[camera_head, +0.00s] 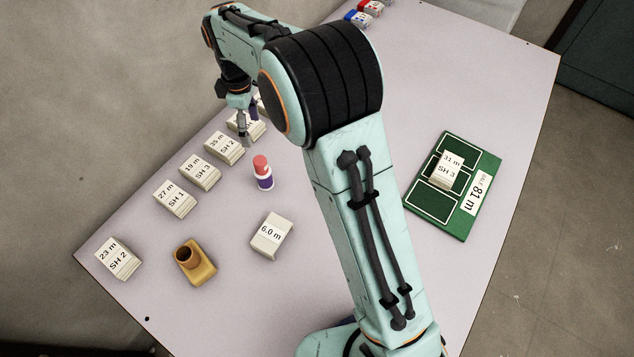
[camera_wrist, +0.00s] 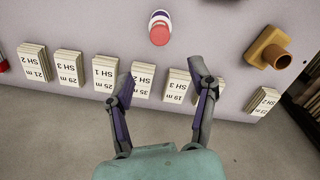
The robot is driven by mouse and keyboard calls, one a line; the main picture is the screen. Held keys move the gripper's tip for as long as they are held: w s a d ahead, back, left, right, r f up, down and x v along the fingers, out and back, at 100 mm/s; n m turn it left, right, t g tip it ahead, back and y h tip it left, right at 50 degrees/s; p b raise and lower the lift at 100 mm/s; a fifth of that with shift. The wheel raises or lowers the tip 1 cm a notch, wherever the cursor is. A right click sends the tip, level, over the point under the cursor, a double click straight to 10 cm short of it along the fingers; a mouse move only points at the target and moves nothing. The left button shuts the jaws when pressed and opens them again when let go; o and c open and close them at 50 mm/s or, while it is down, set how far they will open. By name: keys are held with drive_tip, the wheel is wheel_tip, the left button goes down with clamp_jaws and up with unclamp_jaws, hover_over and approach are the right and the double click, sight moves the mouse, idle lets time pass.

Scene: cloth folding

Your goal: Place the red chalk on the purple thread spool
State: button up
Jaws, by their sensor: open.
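The red chalk (camera_head: 261,163) stands upright on top of the purple thread spool (camera_head: 264,184), which has white ends. In the wrist view the red chalk (camera_wrist: 159,36) and the spool (camera_wrist: 160,16) are at the top middle, beyond my fingertips. My gripper (camera_wrist: 161,76) is open and empty, its fingers apart above the row of card stacks and not touching the chalk.
Labelled card stacks, including SH 1 (camera_head: 175,199), line the table's left edge. A yellow block with a brown cup (camera_head: 203,272) and a 6.0 m block (camera_head: 271,239) stand nearer. A green board (camera_head: 427,207) with one stack lies right. Red and blue items (camera_head: 363,14) sit at the far end.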

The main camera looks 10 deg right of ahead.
drive_tip(key=s+d+r+m, duration=0.3)
drive_tip(key=s+d+r, duration=0.1)
drive_tip(key=s, duration=0.3)
drive_tip(key=s+d+r+m, duration=0.4)
drive_tip(key=s+d, duration=0.1)
drive_tip(key=s, duration=0.2)
drive_tip(key=s+d+f+m, duration=0.1)
drive_tip(key=s+m, duration=0.2)
drive_tip(key=s, duration=0.4)
drive_tip(key=s+d+f+m, duration=0.1)
drive_tip(key=s+d+m, duration=0.1)
drive_tip(key=s, duration=0.6)
drive_tip(key=shift+f+m+y, duration=0.3)
drive_tip(key=shift+m+y, duration=0.1)
drive_tip(key=shift+m, duration=0.2)
